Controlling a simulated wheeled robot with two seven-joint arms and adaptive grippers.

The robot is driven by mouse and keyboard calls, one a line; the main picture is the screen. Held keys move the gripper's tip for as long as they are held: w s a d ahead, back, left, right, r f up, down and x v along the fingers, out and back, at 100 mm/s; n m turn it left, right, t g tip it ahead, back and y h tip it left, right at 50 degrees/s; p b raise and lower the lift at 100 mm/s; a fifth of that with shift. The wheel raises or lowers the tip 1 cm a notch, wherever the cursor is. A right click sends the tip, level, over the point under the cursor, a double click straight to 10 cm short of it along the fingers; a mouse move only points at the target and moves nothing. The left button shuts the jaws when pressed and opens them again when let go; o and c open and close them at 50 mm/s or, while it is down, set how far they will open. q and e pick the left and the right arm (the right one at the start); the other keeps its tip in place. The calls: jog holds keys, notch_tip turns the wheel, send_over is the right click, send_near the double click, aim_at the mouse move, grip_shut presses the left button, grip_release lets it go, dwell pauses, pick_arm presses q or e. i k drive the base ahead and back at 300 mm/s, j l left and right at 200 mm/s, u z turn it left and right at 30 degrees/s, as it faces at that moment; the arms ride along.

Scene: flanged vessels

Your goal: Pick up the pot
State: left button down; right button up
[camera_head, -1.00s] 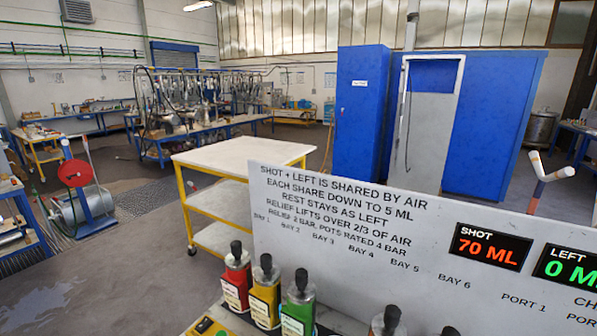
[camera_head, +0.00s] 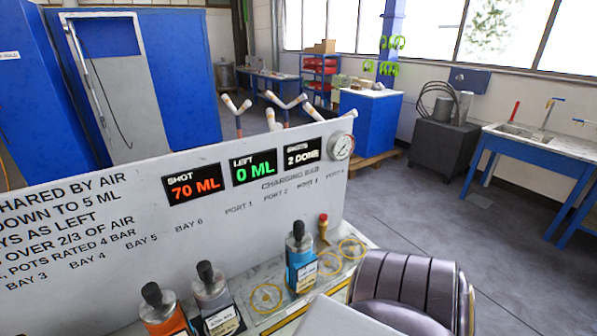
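Several pots stand along the foot of a white lettered panel. A blue pot (camera_head: 300,262) with a dark knob stands upright at the right, near yellow rings. A grey pot (camera_head: 212,288) and an orange pot (camera_head: 161,312) stand at the lower left, cut off by the frame bottom. Which pot is meant cannot be told. Neither gripper shows, and nothing is seen touching the pots.
The panel (camera_head: 110,228) reads SHOT 70 ML, LEFT 0 ML, 2 DONE and carries a gauge (camera_head: 341,146). Yellow rings (camera_head: 266,298) and a small red-topped valve (camera_head: 323,228) are on the bench. A dark ribbed rounded object (camera_head: 405,290) fills the lower right. Open floor lies beyond.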

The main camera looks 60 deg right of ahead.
aim_at(301, 264)
jog(key=k+j+z, duration=0.1)
jog(key=z, duration=1.75)
